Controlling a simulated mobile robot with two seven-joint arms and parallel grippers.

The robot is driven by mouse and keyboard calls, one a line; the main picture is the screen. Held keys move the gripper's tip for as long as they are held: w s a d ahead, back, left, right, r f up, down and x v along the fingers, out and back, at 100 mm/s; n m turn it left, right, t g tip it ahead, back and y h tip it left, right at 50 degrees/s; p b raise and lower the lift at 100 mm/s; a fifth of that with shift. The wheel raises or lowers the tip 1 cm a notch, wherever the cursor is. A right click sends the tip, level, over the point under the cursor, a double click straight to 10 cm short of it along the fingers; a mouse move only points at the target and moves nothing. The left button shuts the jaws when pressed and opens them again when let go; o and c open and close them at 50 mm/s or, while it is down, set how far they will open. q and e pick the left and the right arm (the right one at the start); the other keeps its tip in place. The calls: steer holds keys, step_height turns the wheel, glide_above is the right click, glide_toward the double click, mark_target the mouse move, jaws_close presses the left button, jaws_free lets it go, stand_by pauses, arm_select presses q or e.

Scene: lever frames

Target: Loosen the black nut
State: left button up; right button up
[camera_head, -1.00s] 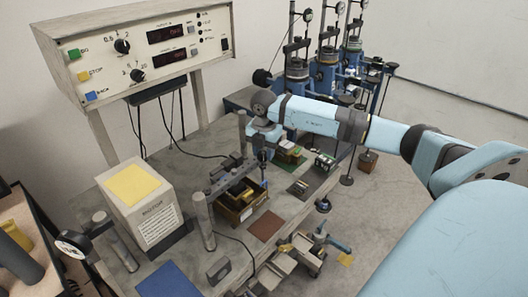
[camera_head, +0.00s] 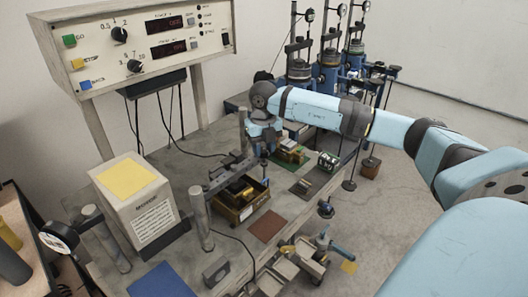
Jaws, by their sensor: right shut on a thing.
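My right gripper (camera_head: 263,150) reaches down from its blue arm to the back of the shear-box apparatus on the bench. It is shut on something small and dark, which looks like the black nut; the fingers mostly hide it. The gripper is beside an upright metal post and just behind an open wooden box (camera_head: 240,208) with yellow and dark parts in it. A dark metal crossbar (camera_head: 222,178) runs above that box. My left gripper is not in view.
A beige control panel (camera_head: 135,45) stands at the back left. A box with a yellow top (camera_head: 128,178) and a thick grey post (camera_head: 200,218) stand on the bench. Small parts (camera_head: 290,152) lie just right of the gripper. Blue test machines (camera_head: 328,70) stand behind.

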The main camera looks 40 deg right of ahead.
steer(key=n+b, duration=0.1)
steer(key=n, duration=0.2)
steer(key=shift+a+n+b, duration=0.1)
steer(key=shift+n+b, duration=0.2)
steer(key=shift+a+n+b, duration=0.1)
steer(key=shift+n+b, duration=0.55)
steer(key=shift+n, duration=1.25)
steer(key=o, duration=0.9)
steer(key=shift+o, duration=0.2)
steer(key=shift+r, duration=0.1)
step_height(320, 180, up, 14)
steer(key=b, duration=0.1)
steer(key=shift+s+f, duration=0.1)
steer(key=shift+f, duration=0.15)
